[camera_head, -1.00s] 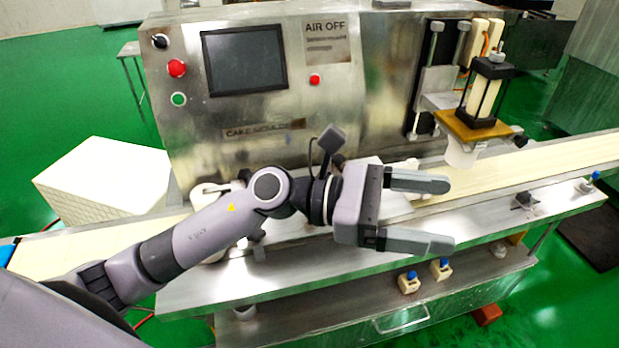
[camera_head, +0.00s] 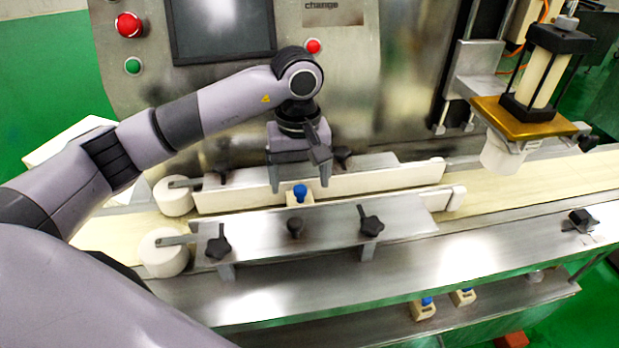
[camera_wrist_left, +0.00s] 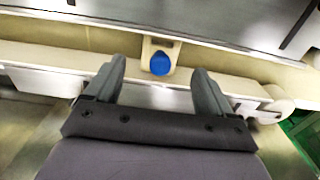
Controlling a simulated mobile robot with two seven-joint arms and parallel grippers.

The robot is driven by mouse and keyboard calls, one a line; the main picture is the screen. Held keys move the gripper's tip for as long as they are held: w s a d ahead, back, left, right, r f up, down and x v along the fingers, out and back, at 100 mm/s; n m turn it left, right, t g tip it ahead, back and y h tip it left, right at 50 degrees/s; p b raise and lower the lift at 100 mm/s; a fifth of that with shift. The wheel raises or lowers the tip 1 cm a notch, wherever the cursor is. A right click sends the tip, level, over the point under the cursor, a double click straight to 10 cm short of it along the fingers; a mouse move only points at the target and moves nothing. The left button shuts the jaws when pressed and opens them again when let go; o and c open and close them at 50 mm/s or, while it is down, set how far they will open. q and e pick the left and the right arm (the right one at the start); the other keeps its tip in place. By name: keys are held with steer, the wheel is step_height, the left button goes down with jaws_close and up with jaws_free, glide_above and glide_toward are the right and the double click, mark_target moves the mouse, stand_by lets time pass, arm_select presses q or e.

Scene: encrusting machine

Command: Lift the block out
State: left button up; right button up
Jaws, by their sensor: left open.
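A cream block with a blue knob on top (camera_head: 300,197) sits on the conveyor belt, in the narrow channel between two guide rails. In the left wrist view the block (camera_wrist_left: 150,44) lies ahead, between the lines of my fingers, with its blue knob facing the camera. My left gripper (camera_head: 300,187) points down over the channel, open, with one finger on each side of the block in the head view. In the left wrist view the gripper (camera_wrist_left: 159,70) has a clear gap around the knob. I cannot tell whether a finger touches the block. My right gripper is not in view.
The front guide rail (camera_head: 320,232) carries black star knobs, and the rear guide rail (camera_head: 390,178) runs close behind the block. A gold-plated press unit (camera_head: 527,117) stands at the right. Two similar blocks (camera_head: 423,310) sit on the lower shelf. The belt at right is clear.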

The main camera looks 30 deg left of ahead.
mark_target(300, 201)
arm_select(q)
steer(key=shift+f, duration=0.8)
step_height(300, 201, down, 5)
steer(key=shift+s+r+p, duration=0.1)
steer(key=shift+r+p, duration=0.1)
steer(key=shift+p, duration=0.1)
steer(key=shift+f, duration=0.45)
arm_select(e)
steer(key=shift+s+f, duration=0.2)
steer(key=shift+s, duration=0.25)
